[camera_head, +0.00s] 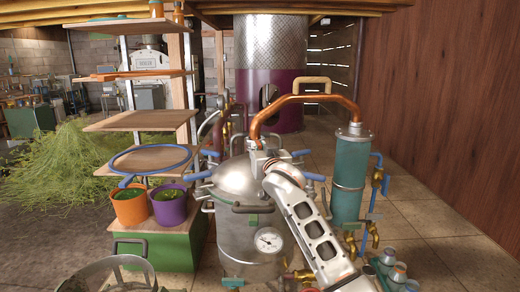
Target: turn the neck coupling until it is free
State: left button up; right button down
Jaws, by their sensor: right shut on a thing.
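The steel still pot (230,232) stands in the middle, with a domed lid, blue-handled clamps and a round gauge (268,240) on its front. A copper swan-neck pipe (310,98) rises from the top of the dome and arches right to the teal condenser (349,185). My right arm reaches up from the lower right. My right gripper (262,160) is shut on the neck coupling at the foot of the copper pipe. The gripper hides most of the coupling, so its threads and any gap cannot be seen. My left gripper is not in view.
A wooden shelf (138,121) stands left, with a blue ring (150,158) on a lower board. An orange bucket (129,205) and a purple bucket (169,205) sit below it. A wooden wall (450,110) closes the right.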

jog(key=c, duration=2)
grip_release()
jog(key=shift+a+r, duration=0.1)
jog(key=shift+r, duration=0.25)
jog(key=shift+f, duration=0.2)
notch_tip(320, 180, up, 10)
jog(key=shift+r, duration=0.1)
